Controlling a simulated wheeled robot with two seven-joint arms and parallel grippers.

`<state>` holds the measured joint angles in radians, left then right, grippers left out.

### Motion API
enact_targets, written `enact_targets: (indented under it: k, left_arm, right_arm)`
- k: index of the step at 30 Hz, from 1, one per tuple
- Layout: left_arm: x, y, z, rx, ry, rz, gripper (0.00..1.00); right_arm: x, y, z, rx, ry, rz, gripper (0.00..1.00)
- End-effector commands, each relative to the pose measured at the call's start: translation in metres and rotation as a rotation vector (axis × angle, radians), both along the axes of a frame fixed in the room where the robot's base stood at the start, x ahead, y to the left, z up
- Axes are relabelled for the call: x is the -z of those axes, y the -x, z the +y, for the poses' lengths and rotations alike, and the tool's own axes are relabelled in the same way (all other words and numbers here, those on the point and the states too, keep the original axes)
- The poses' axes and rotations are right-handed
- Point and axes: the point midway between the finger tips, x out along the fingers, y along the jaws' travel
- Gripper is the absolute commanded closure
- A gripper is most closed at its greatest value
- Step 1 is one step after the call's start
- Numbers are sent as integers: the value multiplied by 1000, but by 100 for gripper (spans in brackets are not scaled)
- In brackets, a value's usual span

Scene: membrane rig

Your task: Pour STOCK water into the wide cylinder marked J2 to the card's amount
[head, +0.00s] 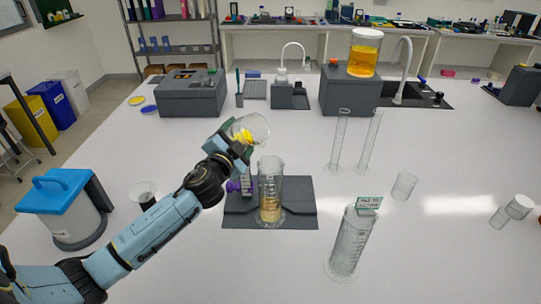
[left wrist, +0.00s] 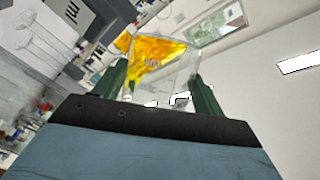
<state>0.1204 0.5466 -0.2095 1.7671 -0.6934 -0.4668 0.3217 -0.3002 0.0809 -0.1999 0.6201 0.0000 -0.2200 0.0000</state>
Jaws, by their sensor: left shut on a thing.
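My left gripper (head: 238,143) is shut on a clear beaker (head: 252,127) with yellow-amber liquid. The beaker is tilted to the right, above a wide glass cylinder (head: 270,180) that stands upright on a dark grey stand. Amber liquid fills the lower part of that cylinder. In the left wrist view the beaker (left wrist: 165,65) sits between the two green fingers, its liquid lying slantwise. Another graduated cylinder (head: 350,245) stands front right and looks empty, with a green card (head: 368,204) at its top, too small to read. I cannot read a J2 mark. My right gripper is not in view.
A jar of amber liquid (head: 364,53) stands on a grey box at the back. Two tall thin cylinders (head: 339,140) and a small empty beaker (head: 404,186) stand right of centre. A blue-lidded bin (head: 62,205) is at left. The table's right middle is mostly clear.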

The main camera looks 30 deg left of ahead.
Motion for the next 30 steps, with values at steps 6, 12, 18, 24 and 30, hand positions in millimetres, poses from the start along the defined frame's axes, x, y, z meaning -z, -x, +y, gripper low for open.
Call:
enact_targets:
  k: [6, 12, 18, 24, 30]
  left_arm:
    - [-4, 0, 0, 1, 49, 16, 62]
    - [-4, 0, -1, 0, 99, 33, 62]
    - [-2, 0, -1, 0, 100, 34, 62]
    - [-2, 0, -1, 0, 100, 34, 62]
    - [-2, 0, -1, 0, 99, 34, 62]
  right_arm:
    - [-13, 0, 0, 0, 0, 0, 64]
    - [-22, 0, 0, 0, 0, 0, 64]
    - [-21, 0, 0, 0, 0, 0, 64]
    - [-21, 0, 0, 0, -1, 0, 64]
    - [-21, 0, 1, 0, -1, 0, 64]
